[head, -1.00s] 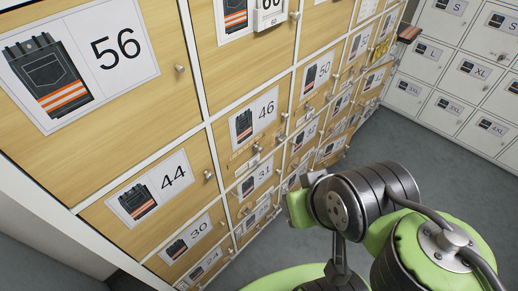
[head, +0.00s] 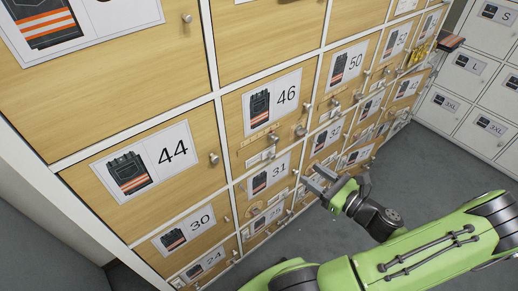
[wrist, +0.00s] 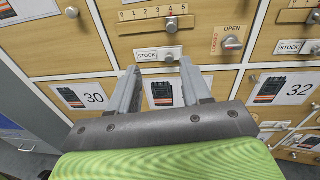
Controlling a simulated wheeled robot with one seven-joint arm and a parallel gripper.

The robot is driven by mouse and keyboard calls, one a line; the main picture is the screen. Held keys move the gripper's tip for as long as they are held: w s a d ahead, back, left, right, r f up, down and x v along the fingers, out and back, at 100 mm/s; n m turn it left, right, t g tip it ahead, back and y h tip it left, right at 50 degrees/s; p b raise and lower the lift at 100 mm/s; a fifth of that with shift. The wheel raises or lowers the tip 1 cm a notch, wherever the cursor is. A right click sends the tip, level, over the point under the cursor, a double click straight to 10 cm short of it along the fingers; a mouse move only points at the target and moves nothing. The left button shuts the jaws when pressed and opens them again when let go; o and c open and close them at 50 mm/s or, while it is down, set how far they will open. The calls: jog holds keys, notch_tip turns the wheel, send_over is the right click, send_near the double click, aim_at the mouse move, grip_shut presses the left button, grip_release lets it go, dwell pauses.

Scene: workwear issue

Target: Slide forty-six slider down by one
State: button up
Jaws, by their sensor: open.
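The forty-six panel (head: 230,120) is a wooden front with a trouser-picture label (head: 272,100). A slider strip below the label shows a small metal slider knob (head: 273,138). In the wrist view the scale strip (wrist: 135,29) runs 0 to 5. Its slider knob (wrist: 171,25) stands under the red 4. A STOCK plate (wrist: 146,55) sits below it. My gripper (head: 312,176) is open and empty, in front of the lower rows and right of the slider. In the wrist view its two fingers (wrist: 160,68) point up toward the cabinet, below the slider and apart from it.
Panels 44 (head: 80,190), 50 (head: 327,85), 30 (head: 158,240) and 31 (head: 245,190) surround forty-six, with protruding knobs. Grey floor (head: 405,160) is clear; white lockers (head: 470,75) stand at right.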

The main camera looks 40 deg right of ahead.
jog(key=d+m+h, duration=0.1)
jog(key=b, duration=0.4)
send_near(277, 141)
jog(key=shift+m+t+h, duration=0.3)
jog(key=shift+t, duration=0.1)
jog(key=w, duration=0.8)
jog(key=shift+w+a+f, duration=0.1)
jog(key=shift+a+f, duration=0.15)
jog(key=shift+f, duration=0.15)
grip_shut()
